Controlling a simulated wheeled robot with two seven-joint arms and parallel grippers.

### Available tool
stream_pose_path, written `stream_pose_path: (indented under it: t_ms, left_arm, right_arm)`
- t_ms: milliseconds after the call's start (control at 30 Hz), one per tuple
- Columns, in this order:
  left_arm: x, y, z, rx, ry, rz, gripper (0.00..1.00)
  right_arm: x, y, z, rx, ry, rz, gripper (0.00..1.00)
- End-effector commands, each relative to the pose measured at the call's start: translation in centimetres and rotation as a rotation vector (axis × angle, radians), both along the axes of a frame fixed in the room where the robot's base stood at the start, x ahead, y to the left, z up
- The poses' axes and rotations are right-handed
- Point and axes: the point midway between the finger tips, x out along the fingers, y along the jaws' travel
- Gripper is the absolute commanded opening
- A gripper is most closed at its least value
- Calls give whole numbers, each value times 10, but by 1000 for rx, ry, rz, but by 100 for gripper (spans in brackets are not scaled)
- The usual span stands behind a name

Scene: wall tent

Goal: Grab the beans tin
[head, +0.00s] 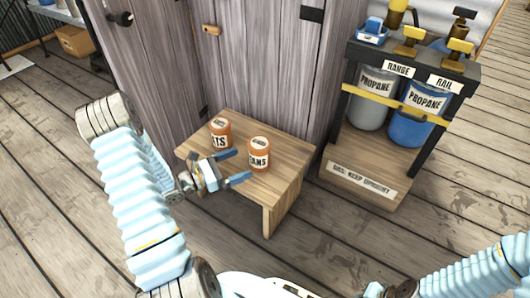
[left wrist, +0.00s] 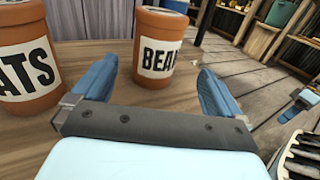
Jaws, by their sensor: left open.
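The beans tin (head: 259,158) is an orange-brown can with a white label, standing upright on a small wooden table (head: 285,186). Its label also shows in the left wrist view (left wrist: 157,60), where it stands ahead between the two blue fingers. A similar tin with a label ending in "ATS" (head: 221,136) stands to its left; it is at the left edge of the left wrist view (left wrist: 28,75). My left gripper (head: 237,167) is open and empty just left of the beans tin, fingers pointing toward it.
A rack with a grey propane cylinder (head: 371,95) and a blue one (head: 416,116) stands right of the table. A wooden wall (head: 255,60) rises behind the table. The plank floor in front is clear.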

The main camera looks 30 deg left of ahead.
Motion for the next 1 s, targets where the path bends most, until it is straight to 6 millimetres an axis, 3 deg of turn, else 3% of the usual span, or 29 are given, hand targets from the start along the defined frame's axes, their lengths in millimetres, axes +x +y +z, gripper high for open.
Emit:
stream_pose_path:
  t_ms: [133,367,633,967,1000]
  left_arm:
    - [27,-18,-1,-1,-1,-4,100]
    - [46,-30,-1,1,1,-2,100]
    - [82,-48,1,1,-1,-3,100]
    - [91,-53,2,1,1,-1,100]
    - [91,-53,2,1,1,-1,94]
  right_arm:
    - [0,0,-4,0,0,0,0]
    - [0,0,-5,0,-1,0,0]
    - [1,0,-11,0,-2,-2,0]
    - [1,0,-12,0,-2,-2,0]
    - [1,0,-12,0,-2,-2,0]
